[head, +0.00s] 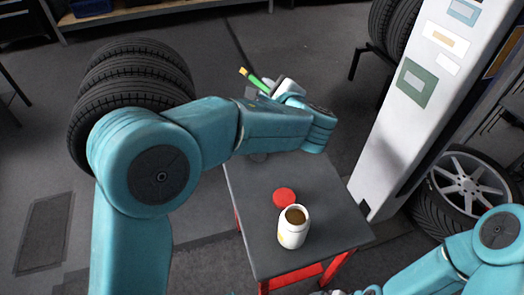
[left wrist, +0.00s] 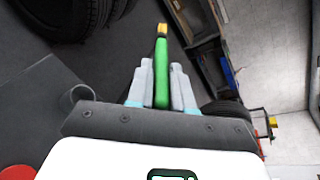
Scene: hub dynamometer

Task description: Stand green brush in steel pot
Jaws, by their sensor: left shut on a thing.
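The green brush (head: 257,81) with a yellow end is held in my left gripper (head: 264,88), beyond the far end of the small table. In the left wrist view the brush (left wrist: 161,75) lies lengthwise between the two grey fingers, which are shut on it, its yellow end pointing away. A round grey metal rim, apparently the steel pot (left wrist: 82,92), shows at the left of that view, partly hidden by my gripper body. In the head view my left arm covers most of that part of the table. My right arm enters at lower right; its gripper is barely visible at the bottom edge.
On the grey table (head: 330,215) stand an open white jar (head: 292,232) with brown contents and a red lid (head: 284,197) beside it. Stacked tyres (head: 130,75) are at left. A tall white cabinet (head: 405,120) and a wheel (head: 470,185) are at right.

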